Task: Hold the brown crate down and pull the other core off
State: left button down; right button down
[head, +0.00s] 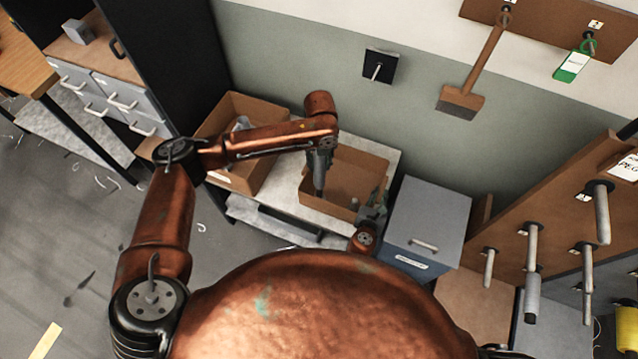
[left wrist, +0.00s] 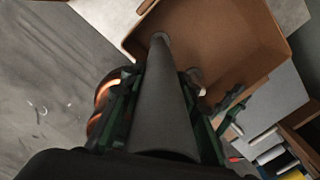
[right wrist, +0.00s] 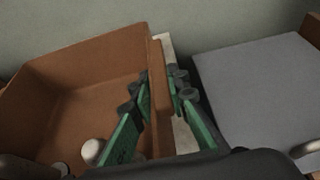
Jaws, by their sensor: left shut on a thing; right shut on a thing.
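The brown crate (head: 338,208) stands on the bench with its top open. My left gripper (left wrist: 163,82) is shut around a long grey core (left wrist: 162,110), which points along the gripper toward the crate's inside. In the head view the core (head: 319,184) hangs at the crate's left part; I cannot tell whether it touches the floor of the crate. My right gripper (right wrist: 161,80) is shut on the crate's right wall (right wrist: 160,115), one finger inside and one outside. Pale rounded ends (right wrist: 92,151) show inside the crate, partly cut off.
A second brown crate (head: 261,112) stands on the bench to the left. A grey cabinet (head: 430,215) is close to the right of the crate. A pegboard with pegs (head: 531,258) stands further right. A brush (head: 462,102) hangs on the wall.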

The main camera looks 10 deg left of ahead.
pick_arm(q)
jog(key=shift+r, duration=0.15)
notch_tip(320, 180, up, 8)
dwell(0.8)
dwell(0.3)
pick_arm(e)
jog(key=c, duration=1.8)
grip_release()
jog(key=v, duration=1.2)
jog(key=shift+f, duration=0.1)
